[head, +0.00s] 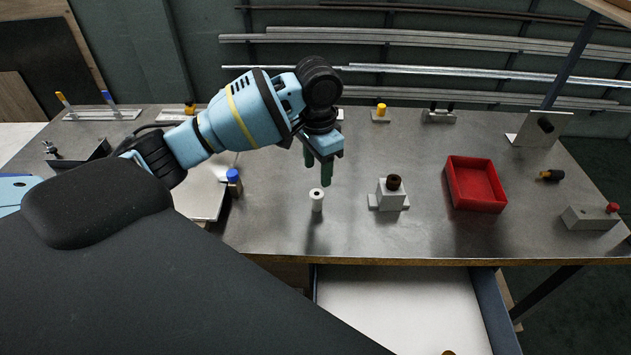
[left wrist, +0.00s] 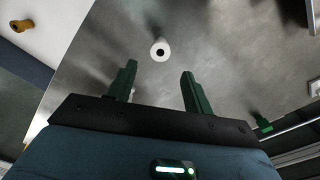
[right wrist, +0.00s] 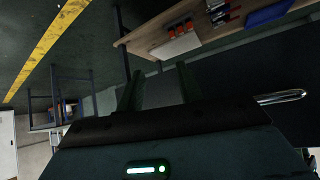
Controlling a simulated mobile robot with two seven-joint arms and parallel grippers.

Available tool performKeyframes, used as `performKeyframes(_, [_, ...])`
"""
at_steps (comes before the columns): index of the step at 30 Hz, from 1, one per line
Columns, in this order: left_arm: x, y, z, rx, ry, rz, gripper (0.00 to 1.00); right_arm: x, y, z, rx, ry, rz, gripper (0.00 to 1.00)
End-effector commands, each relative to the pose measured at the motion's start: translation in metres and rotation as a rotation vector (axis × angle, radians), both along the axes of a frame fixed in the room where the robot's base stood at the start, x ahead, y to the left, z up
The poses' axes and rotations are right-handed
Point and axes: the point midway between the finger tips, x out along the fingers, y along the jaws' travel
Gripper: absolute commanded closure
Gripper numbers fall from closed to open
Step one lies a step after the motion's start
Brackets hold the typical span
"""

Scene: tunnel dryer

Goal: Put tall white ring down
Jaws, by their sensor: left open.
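The tall white ring (head: 316,203) stands upright on the grey metal table (head: 270,230), near its front edge. In the left wrist view the ring (left wrist: 160,43) shows from above, with its dark hole, beyond the fingertips and between their lines. My left gripper (head: 318,174) is open, with its green fingers just above and behind the ring in the head view. The left wrist view shows the left gripper (left wrist: 159,68) empty and apart from the ring. My right gripper (right wrist: 160,68) shows only in its own wrist view, fingers apart and empty, away from the ring.
A grey block with a dark ring on top (head: 391,194) stands right of the white ring, then a red tray (head: 450,185). A blue-capped item (head: 233,182) is to the left. An open drawer (head: 400,300) lies below the front edge. Table around the ring is clear.

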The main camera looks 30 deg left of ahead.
Motion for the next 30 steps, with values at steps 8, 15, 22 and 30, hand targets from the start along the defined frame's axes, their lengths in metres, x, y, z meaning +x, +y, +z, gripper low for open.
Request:
performKeyframes(8, [-0.001,0.0,0.019,0.0,0.002,-0.001,0.49,0.001,-0.001,0.001,-0.004,-0.004,0.001,0.64])
performKeyframes(15, [0.0,0.0,0.019,0.0,0.003,-0.001,0.49,0.0,-0.004,0.0,-0.011,-0.002,0.008,0.64])
performKeyframes(22, [0.0,0.0,0.019,0.0,0.003,0.0,0.49,0.0,-0.005,0.0,-0.013,-0.002,0.01,0.64])
performKeyframes(30, [-0.003,-0.004,0.012,-0.002,0.003,-0.009,0.49,0.001,-0.004,0.001,-0.01,-0.004,0.008,0.64])
